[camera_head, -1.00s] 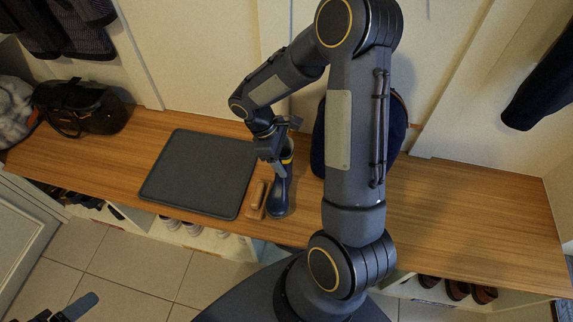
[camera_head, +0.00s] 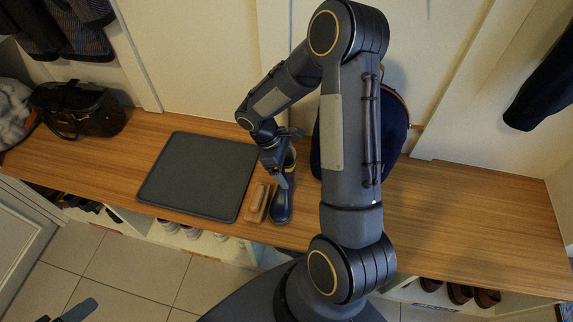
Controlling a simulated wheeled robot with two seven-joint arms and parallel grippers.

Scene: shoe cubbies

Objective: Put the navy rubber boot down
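The navy rubber boot (camera_head: 282,208) stands about upright at the front part of the wooden bench, toe toward me, with a yellow band on its shaft. I cannot tell for certain whether its sole touches the bench. My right gripper (camera_head: 282,178) reaches down to the boot's shaft and appears shut on it; the fingers partly cover the shaft. My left gripper (camera_head: 76,312) shows only as a dark tip at the bottom left, far from the boot, and its opening is not visible.
A wooden-backed brush (camera_head: 258,202) lies just left of the boot, beside a dark grey mat (camera_head: 198,175). A navy bag (camera_head: 394,135) stands behind my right arm. A black handbag (camera_head: 80,108) sits at the far left. The wooden bench (camera_head: 470,215) is clear on the right; shoes fill cubbies below.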

